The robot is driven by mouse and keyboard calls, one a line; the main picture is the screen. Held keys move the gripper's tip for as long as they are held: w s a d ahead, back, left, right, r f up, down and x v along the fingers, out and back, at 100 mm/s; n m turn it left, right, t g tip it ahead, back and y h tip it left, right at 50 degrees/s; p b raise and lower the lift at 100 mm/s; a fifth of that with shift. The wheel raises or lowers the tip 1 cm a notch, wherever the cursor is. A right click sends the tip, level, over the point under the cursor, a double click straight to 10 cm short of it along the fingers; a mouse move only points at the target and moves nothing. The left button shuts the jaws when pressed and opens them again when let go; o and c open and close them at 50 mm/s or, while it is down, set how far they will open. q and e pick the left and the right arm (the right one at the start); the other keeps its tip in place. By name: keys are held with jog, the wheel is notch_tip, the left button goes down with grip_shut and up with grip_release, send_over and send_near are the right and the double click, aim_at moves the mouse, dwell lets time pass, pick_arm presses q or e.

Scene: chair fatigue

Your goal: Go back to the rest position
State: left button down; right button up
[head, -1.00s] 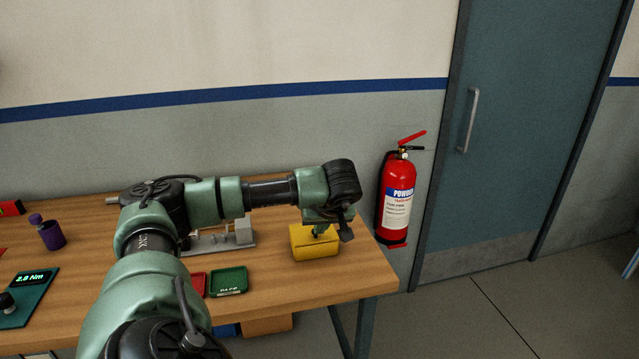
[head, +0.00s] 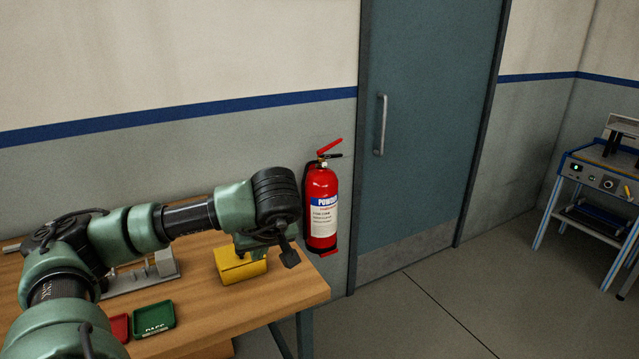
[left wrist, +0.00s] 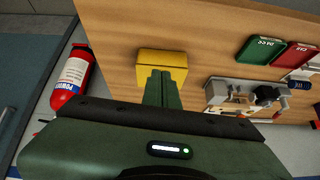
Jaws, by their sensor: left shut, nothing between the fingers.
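My left gripper (head: 258,252) hangs from the arm that comes in from the left, over the right end of the wooden table (head: 290,289). In the left wrist view its two green fingers (left wrist: 160,77) are together, with nothing seen between them. A yellow block (head: 238,271) stands on the table just below and behind the gripper. It also shows past the fingertips in the left wrist view (left wrist: 164,59); whether they touch it, I cannot tell. My right gripper is in neither view.
A green tray (head: 154,319) and a red tray (head: 119,328) lie on the table near a grey fixture (head: 165,264). A red fire extinguisher (head: 321,208) hangs beside the closed door (head: 430,130). A blue-framed bench (head: 600,185) stands at far right. The floor between is clear.

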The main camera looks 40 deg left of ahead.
pick_arm(q)
jog(key=w+d+f+n+t+h, duration=0.1)
jog(key=w+d+f+n+h, duration=0.45)
jog(key=d, duration=0.45)
jog(key=w+d+f+n+h, duration=0.2)
jog(key=d+f+n+h, duration=0.3)
jog(key=d+f+h, duration=0.3)
jog(key=w+d+f+n+t+h, duration=0.1)
jog(key=w+d+f+n+h, duration=0.35)
jog(key=d, duration=0.65)
notch_tip(320, 180, down, 12)
jog(key=w+a+n+t+y, duration=0.1)
jog(key=w+a+n+t, duration=0.15)
jog(key=n+t, duration=0.75)
jog(key=s+a+f+n+g+y, duration=0.3)
jog(key=s+f+n+y, duration=0.2)
jog(key=s+f+n, duration=0.55)
jog(key=s+a+f+n+g+y, duration=0.2)
jog(key=s+a+f+n+y, duration=0.35)
jog(key=f+n, duration=0.75)
jog(key=s+d+f+n+g, duration=0.2)
jog(key=s+f, duration=0.2)
jog(key=s, duration=0.7)
jog(key=s+d+f+n+g, duration=0.2)
jog(key=s+f, duration=0.3)
jog(key=s, duration=0.6)
jog(key=s+d+f+n+g, duration=0.2)
jog(key=s+f+n+g, duration=0.2)
jog(key=s, duration=0.7)
jog(key=shift+d+f, duration=0.35)
